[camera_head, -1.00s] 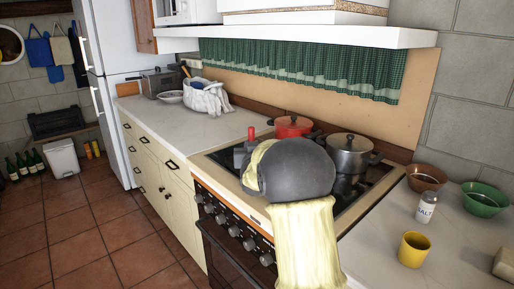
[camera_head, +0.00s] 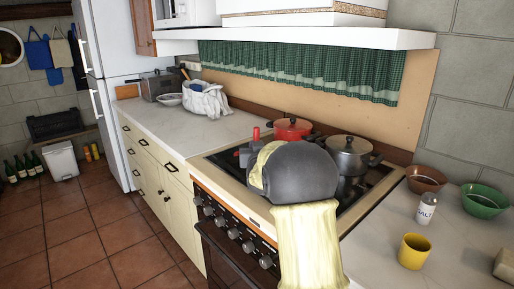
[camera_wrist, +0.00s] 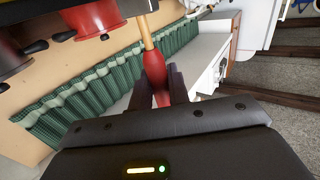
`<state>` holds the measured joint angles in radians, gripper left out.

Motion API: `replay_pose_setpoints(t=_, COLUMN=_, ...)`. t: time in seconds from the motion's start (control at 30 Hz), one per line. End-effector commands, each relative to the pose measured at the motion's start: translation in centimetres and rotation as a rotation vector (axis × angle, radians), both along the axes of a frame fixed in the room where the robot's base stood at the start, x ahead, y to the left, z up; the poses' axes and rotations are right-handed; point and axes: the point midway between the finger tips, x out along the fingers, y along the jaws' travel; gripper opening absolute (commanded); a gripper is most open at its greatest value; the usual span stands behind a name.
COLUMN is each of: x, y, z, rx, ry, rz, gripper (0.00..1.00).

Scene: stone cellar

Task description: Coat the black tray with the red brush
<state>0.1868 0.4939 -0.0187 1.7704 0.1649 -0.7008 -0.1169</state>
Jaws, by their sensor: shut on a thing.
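My gripper (camera_wrist: 159,78) is shut on the red brush (camera_wrist: 155,68), with its red grip between the two dark fingers in the wrist view. A pale wooden shaft runs from the grip to a dark end at the top edge. In the head view the red tip of the brush (camera_head: 256,133) shows above my gripper over the stove, and my grey and cream wrist hides much of the rest. I cannot make out the black tray for certain; my arm covers part of the dark stove top (camera_head: 372,189).
A red pot (camera_head: 291,128) and a grey pot (camera_head: 348,157) stand at the back of the stove. On the right counter are a brown bowl (camera_head: 425,180), green bowl (camera_head: 484,202), salt shaker (camera_head: 426,209) and yellow cup (camera_head: 413,252). The left counter (camera_head: 190,131) is mostly clear.

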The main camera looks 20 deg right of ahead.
Motion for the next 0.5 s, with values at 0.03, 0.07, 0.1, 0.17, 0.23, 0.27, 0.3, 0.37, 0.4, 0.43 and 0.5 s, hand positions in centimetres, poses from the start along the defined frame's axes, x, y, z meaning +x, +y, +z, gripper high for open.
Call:
replay_pose_setpoints(t=0.03, x=-0.1, y=0.6, z=-0.1, rx=0.001, ry=-0.001, rz=0.003, gripper=0.0)
replay_pose_setpoints(t=0.07, x=-0.2, y=0.9, z=-0.1, rx=0.0, ry=-0.001, rz=0.003, gripper=0.0)
replay_pose_setpoints(t=0.1, x=-0.3, y=1.3, z=-0.1, rx=-0.001, ry=-0.001, rz=0.003, gripper=0.0)
replay_pose_setpoints(t=0.17, x=-0.4, y=1.7, z=-0.2, rx=0.0, ry=0.0, rz=0.003, gripper=0.0)
replay_pose_setpoints(t=0.23, x=-0.5, y=2.1, z=-0.2, rx=0.0, ry=0.0, rz=0.002, gripper=0.0)
replay_pose_setpoints(t=0.27, x=-0.5, y=2.1, z=-0.1, rx=0.0, ry=0.0, rz=0.002, gripper=0.0)
replay_pose_setpoints(t=0.3, x=-0.6, y=2.2, z=-0.1, rx=0.0, ry=0.0, rz=0.001, gripper=0.0)
replay_pose_setpoints(t=0.37, x=-0.6, y=2.1, z=-0.1, rx=0.0, ry=0.001, rz=0.001, gripper=0.0)
replay_pose_setpoints(t=0.4, x=-0.6, y=2.1, z=-0.1, rx=0.0, ry=0.001, rz=0.001, gripper=0.0)
replay_pose_setpoints(t=0.43, x=-0.6, y=2.1, z=-0.1, rx=0.0, ry=0.001, rz=0.001, gripper=0.0)
replay_pose_setpoints(t=0.5, x=-0.6, y=2.1, z=-0.1, rx=0.0, ry=0.001, rz=0.0, gripper=0.0)
